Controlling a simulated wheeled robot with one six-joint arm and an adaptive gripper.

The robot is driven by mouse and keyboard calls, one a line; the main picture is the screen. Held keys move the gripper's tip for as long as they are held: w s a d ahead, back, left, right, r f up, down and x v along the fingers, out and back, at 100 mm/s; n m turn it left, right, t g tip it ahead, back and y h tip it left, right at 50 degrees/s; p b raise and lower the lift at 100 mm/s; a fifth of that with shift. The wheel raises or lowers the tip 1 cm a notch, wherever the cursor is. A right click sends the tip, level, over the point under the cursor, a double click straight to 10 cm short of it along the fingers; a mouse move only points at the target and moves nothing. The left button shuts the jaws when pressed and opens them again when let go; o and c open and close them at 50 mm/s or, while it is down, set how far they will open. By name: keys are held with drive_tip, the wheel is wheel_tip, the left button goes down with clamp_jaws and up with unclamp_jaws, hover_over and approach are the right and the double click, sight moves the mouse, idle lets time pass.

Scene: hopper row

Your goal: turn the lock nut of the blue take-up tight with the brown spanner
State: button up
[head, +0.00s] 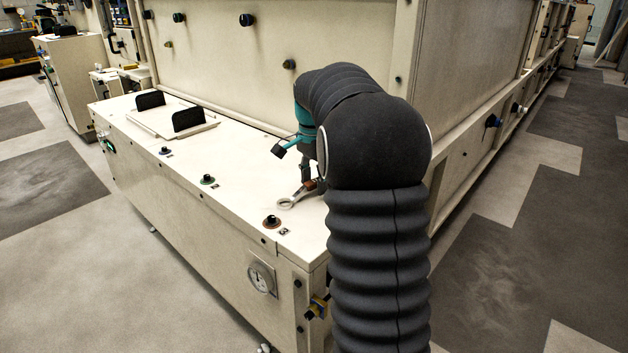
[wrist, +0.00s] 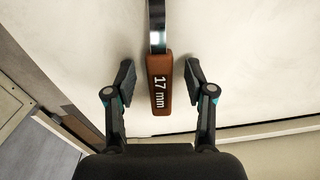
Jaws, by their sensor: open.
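The spanner lies on the cream bench top. In the head view its silver ring end (head: 287,204) points to the lower left. Its brown handle, marked "17 mm", fills the middle of the wrist view (wrist: 160,88). My gripper (wrist: 160,75) is open, with one finger on each side of the handle and a gap on both sides. In the head view my arm hides most of the gripper. A small black fitting with a bluish collar (head: 164,151), apparently the blue take-up, stands farther left on the bench top; its lock nut is too small to make out.
A green-collared fitting (head: 207,180) and a brown-collared one (head: 271,222) stand along the bench's front edge. A pale plate (head: 150,124) with two black upright pads lies at the far left end. A tall cream housing wall (head: 330,40) rises behind the bench top.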

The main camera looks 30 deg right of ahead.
wheel_tip(320, 180, up, 12)
drive_tip(key=shift+a, duration=0.15)
idle(0.5)
idle(0.5)
